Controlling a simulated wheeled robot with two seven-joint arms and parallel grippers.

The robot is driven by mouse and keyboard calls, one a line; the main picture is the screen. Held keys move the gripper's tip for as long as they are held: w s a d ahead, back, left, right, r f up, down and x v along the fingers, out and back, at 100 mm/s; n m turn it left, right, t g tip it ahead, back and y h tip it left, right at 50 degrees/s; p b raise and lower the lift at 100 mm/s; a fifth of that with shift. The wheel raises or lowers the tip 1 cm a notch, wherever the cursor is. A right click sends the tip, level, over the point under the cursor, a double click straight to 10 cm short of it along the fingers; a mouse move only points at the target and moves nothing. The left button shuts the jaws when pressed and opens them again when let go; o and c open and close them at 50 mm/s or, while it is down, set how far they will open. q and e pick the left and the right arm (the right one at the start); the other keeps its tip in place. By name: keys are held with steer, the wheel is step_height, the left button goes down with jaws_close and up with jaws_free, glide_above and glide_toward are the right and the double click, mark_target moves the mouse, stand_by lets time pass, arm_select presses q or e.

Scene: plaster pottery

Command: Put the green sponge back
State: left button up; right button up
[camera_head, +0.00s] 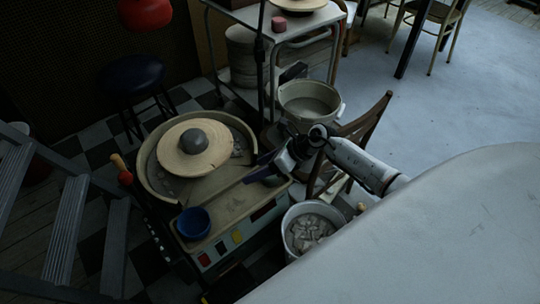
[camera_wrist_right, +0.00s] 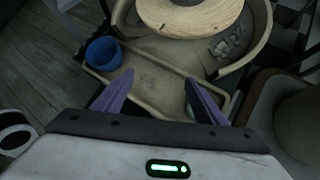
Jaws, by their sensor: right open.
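A small dark green piece (camera_head: 273,180), which looks like the green sponge, is at the right end of the tan tray of the pottery wheel (camera_head: 232,205), partly hidden under my right gripper. In the right wrist view a pale greenish edge (camera_wrist_right: 190,110) shows beside the right finger; I cannot tell its full shape. My right gripper (camera_head: 248,172) hangs over the tray with its purple fingers apart. In the wrist view the space between the fingertips (camera_wrist_right: 159,78) shows only bare tray. My left gripper is not in view.
A blue bowl (camera_head: 194,222) sits at the tray's left end. The round wheel head (camera_head: 170,160) carries a grey clay lump (camera_head: 194,141). A bucket of scraps (camera_head: 311,228) stands right of the wheel, and a basin (camera_head: 310,101) behind it. A wooden chair (camera_head: 365,125) is close to my right arm.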

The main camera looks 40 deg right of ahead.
steer(key=s+a+r+m+t, duration=0.3)
steer(key=a+r+m+t, duration=0.15)
steer(key=m, duration=0.45)
steer(key=s+a+r+m+t, duration=0.2)
steer(key=a+r+m+t, duration=0.15)
steer(key=a+m, duration=0.45)
steer(key=s+f+m+g+h, duration=0.1)
steer(key=s+f+m, duration=0.3)
steer(key=s+m, duration=0.5)
steer(key=s+a+f+m+g+h, duration=0.1)
steer(key=s+f+m+g, duration=0.3)
steer(key=s+m, duration=0.5)
steer(key=m+h, duration=0.1)
steer(key=m, duration=0.2)
steer(key=shift+s+f+m+g, duration=0.3)
steer(key=shift+s+f+m, duration=0.05)
steer(key=shift+f+m, duration=0.05)
steer(key=shift+a, duration=0.1)
